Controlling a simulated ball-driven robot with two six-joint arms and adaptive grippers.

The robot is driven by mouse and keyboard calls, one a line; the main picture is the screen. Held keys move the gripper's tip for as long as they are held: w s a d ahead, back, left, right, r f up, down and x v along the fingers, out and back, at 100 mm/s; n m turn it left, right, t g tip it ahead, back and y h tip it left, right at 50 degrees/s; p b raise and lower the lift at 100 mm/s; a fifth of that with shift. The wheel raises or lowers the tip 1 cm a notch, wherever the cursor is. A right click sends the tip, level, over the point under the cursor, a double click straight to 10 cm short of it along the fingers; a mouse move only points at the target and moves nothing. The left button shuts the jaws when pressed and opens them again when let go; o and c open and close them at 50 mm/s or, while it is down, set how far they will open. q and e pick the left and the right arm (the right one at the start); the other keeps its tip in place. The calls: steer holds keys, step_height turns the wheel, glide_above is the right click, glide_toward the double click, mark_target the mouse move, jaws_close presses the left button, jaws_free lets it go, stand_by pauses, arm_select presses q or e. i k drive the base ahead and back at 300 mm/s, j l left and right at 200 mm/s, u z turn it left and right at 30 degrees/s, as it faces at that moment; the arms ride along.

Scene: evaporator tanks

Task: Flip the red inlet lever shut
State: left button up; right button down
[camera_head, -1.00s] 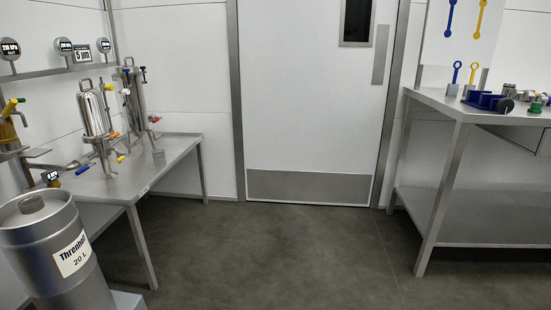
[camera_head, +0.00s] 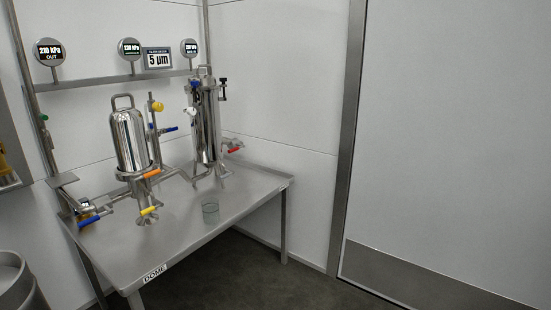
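A red lever (camera_head: 234,150) sits low on the right side of the rear steel filter housing (camera_head: 205,125), next to a pipe fitting. It is small, and I cannot tell whether it stands open or shut. An orange lever (camera_head: 151,173) is at the base of the front domed housing (camera_head: 129,140). A yellow lever (camera_head: 149,211) is below it, and a blue lever (camera_head: 89,221) is at the left. Neither of my grippers shows in this view.
Gauges (camera_head: 48,52) and a 5 µm sign (camera_head: 159,60) are on a rail above. A steel keg (camera_head: 15,285) is at lower left. Floor is free right of the table.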

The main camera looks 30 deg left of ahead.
mark_target(240, 146)
steer(key=i+u, duration=0.8)
steer(key=i+l+u, duration=0.2)
steer(key=u, duration=0.2)
steer(key=i+l+u, duration=0.85)
